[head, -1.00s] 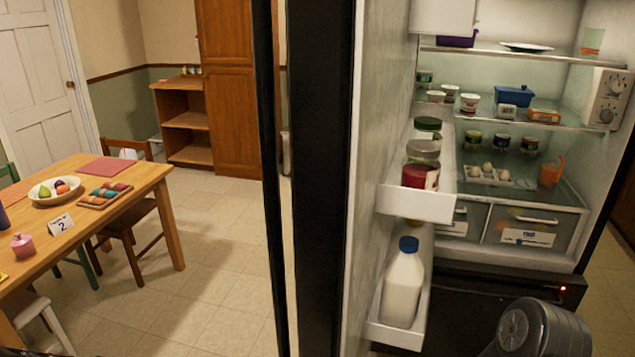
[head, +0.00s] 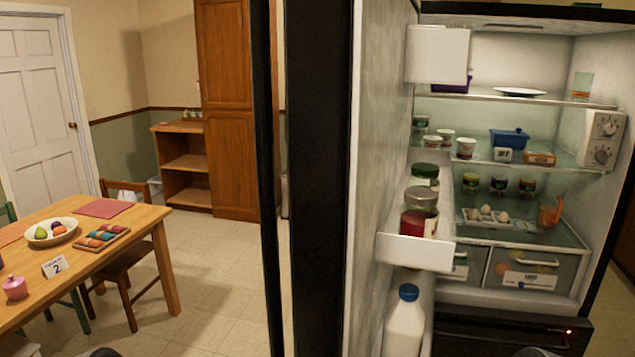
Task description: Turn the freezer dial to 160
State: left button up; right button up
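The fridge stands open, and a white control box (head: 602,138) is fixed high on its right inner wall. The box carries two round dials, an upper dial (head: 607,128) and a lower dial (head: 601,156). Their markings are too small to read, and I cannot tell which one is the freezer dial. Neither of my grippers is in view. Only small dark rounded parts, likely of my arms, show at the bottom edge.
The open fridge door (head: 375,180) stands at the centre, its bins holding jars and a milk bottle (head: 404,322). Shelves hold cups, a blue container (head: 508,139), eggs and an orange jug (head: 549,213). A wooden table (head: 140,235) stands at left. Floor between is clear.

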aim_at(601, 156)
jog(key=j+z, duration=0.35)
jog(key=j, duration=0.2)
jog(key=j+z, duration=0.3)
jog(key=j, duration=0.2)
jog(key=k+j+z, duration=0.2)
jog(key=j+z, duration=0.15)
jog(key=j, duration=0.15)
jog(key=k, duration=0.65)
jog(key=z, duration=1.7)
jog(key=i+j, duration=0.15)
jog(key=i, duration=0.65)
jog(key=i+j, duration=0.15)
jog(key=i, duration=0.7)
jog(key=i+j, duration=0.15)
jog(key=i, duration=0.65)
jog(key=i+j+z, duration=0.15)
jog(key=i, duration=0.6)
jog(key=u, duration=1.75)
